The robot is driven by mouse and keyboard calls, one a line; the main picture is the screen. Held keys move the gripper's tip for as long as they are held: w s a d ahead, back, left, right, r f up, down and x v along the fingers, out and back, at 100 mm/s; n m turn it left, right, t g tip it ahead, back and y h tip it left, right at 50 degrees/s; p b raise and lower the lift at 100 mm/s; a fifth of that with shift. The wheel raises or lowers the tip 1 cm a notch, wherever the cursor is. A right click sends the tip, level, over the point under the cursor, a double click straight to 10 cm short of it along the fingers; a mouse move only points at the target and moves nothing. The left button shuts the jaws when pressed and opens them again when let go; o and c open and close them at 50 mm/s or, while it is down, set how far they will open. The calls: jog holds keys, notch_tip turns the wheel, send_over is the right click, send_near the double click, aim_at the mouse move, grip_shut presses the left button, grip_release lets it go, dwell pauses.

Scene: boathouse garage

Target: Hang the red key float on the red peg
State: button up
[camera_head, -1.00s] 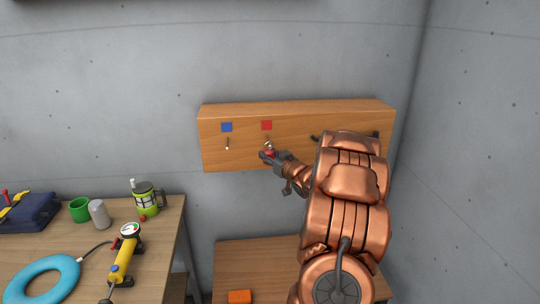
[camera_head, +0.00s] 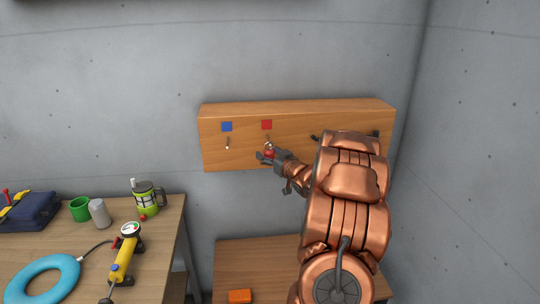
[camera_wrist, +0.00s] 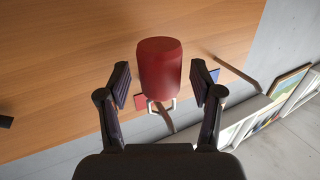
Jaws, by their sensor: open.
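The red key float (camera_wrist: 160,68) is a short red cylinder with a metal ring (camera_wrist: 161,104) at one end. In the wrist view it sits between the two fingers of my gripper (camera_wrist: 161,82), with a gap on each side. The ring meets a metal peg (camera_wrist: 164,119) and appears to be around it. In the head view the float (camera_head: 269,154) shows as a small red spot beneath the red square (camera_head: 267,125) that marks this peg. My open gripper (camera_head: 268,157) is around the float, in front of the wooden peg board (camera_head: 220,158).
A blue square (camera_head: 227,127) marks another peg (camera_head: 227,144) to the left. An orange block (camera_head: 240,296) lies on the lower wooden surface. The workbench (camera_head: 60,240) at left holds mugs, a yellow pump (camera_head: 124,255) and a blue ring (camera_head: 42,280).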

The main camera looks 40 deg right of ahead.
jog(key=shift+s, duration=0.1)
jog(key=v, duration=1.2)
dwell(0.5)
jog(key=s+a+f+g+h, duration=0.1)
jog(key=s+a+f+g, duration=0.1)
jog(key=a+g, duration=0.5)
jog(key=s+a+f+g, duration=0.15)
jog(key=a+g, duration=0.25)
jog(key=a, duration=0.7)
jog(key=s+a+f+n+g+y, duration=0.1)
jog(key=s+a+g+y, duration=0.3)
jog(key=s+a, duration=2)
jog(key=s+n+g, duration=0.1)
jog(key=g, duration=0.2)
jog(key=shift+a+f+g+y, duration=0.3)
jog(key=shift+f+g, duration=0.1)
